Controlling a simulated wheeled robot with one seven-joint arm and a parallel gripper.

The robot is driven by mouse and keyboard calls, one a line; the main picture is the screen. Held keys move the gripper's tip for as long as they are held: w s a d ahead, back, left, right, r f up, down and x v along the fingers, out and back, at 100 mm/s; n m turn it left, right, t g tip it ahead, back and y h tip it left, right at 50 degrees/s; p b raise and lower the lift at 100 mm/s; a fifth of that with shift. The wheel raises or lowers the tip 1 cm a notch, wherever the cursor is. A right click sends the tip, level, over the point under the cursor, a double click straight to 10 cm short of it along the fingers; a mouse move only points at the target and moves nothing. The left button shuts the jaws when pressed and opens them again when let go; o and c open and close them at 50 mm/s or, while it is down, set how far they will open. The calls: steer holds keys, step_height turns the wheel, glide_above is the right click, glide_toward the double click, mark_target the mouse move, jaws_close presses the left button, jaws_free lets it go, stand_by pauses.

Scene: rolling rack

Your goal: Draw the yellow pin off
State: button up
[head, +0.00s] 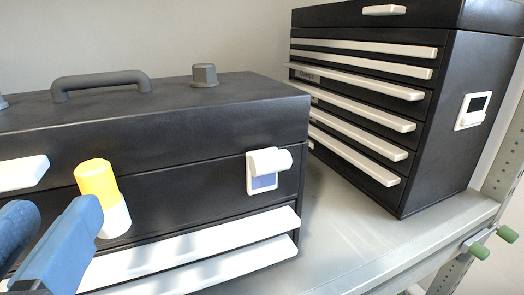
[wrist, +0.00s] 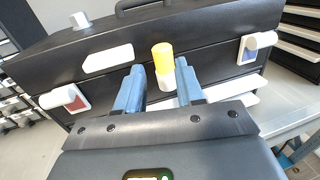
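The yellow pin (head: 97,181) stands upright with its lower end in a white holder (head: 115,218) on the front of the near black toolbox (head: 190,170). The pin also shows in the wrist view (wrist: 162,57), beyond and between my fingertips. My gripper (head: 50,235) has blue fingers and is at the lower left of the head view. In the wrist view my gripper (wrist: 158,80) is open, with a finger on each side of the white holder and the pin above it. I cannot tell whether either finger touches the pin or the holder.
The toolbox has a grey top handle (head: 101,82), a white latch with a blue panel (head: 265,170) and white drawer fronts (head: 190,250) below. A second black drawer chest (head: 445,120) stands at the right. Bare metal shelf (head: 345,230) lies between them.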

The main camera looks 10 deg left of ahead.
mark_target(87, 185)
steer(key=shift+p+x, duration=0.65)
steer(key=shift+x, duration=2.35)
steer(key=shift+d+f, duration=0.15)
steer(key=shift+f, duration=0.05)
jaws_close()
